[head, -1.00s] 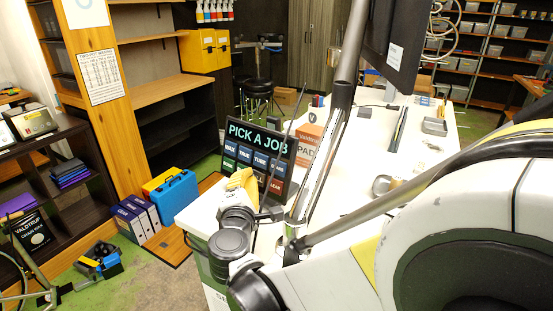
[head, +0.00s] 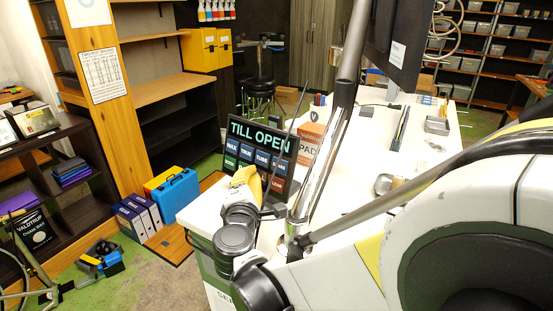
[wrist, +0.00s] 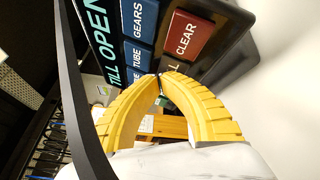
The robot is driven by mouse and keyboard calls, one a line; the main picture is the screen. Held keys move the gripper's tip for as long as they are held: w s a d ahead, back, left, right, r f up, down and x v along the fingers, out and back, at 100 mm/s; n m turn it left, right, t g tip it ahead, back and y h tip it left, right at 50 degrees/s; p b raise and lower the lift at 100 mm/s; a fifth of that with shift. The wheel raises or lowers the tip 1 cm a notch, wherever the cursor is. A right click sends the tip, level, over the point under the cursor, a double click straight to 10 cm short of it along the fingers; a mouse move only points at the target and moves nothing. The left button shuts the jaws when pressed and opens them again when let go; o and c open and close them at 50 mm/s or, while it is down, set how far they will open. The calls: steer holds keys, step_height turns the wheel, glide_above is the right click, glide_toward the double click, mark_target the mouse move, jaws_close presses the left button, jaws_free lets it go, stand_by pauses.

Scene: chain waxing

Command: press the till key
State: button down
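The dark job panel (head: 262,136) stands on the white counter, and its screen reads TILL OPEN. It has rows of blue keys, a green key (head: 230,162) and a red CLEAR key (wrist: 186,35). The till key (wrist: 172,66) shows only the letters "LL" in the wrist view, beside the CLEAR key; my fingertips cover the rest. My gripper (wrist: 159,76) has yellow ribbed fingers with their tips together and nothing between them. It is right in front of the panel's lower row in the head view (head: 254,184). I cannot tell whether the tips touch the key.
An orange box (head: 311,140) stands just right of the panel. A metal cup (head: 383,184) sits farther right on the white counter (head: 350,160). A blue case (head: 175,191) and binders stand on the floor left of the counter.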

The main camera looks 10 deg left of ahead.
stand_by(0.5)
steer(key=shift+s+a+r, duration=0.25)
steer(key=shift+s+a, duration=0.1)
steer(key=shift+s, duration=0.3)
steer(key=s, duration=0.1)
steer(key=s+a+r, duration=0.1)
steer(key=s+a+p, duration=0.1)
steer(key=s, duration=0.1)
steer(key=shift+a+r, duration=0.15)
steer(key=shift+a, duration=0.1)
steer(key=shift+s, duration=0.1)
stand_by(0.5)
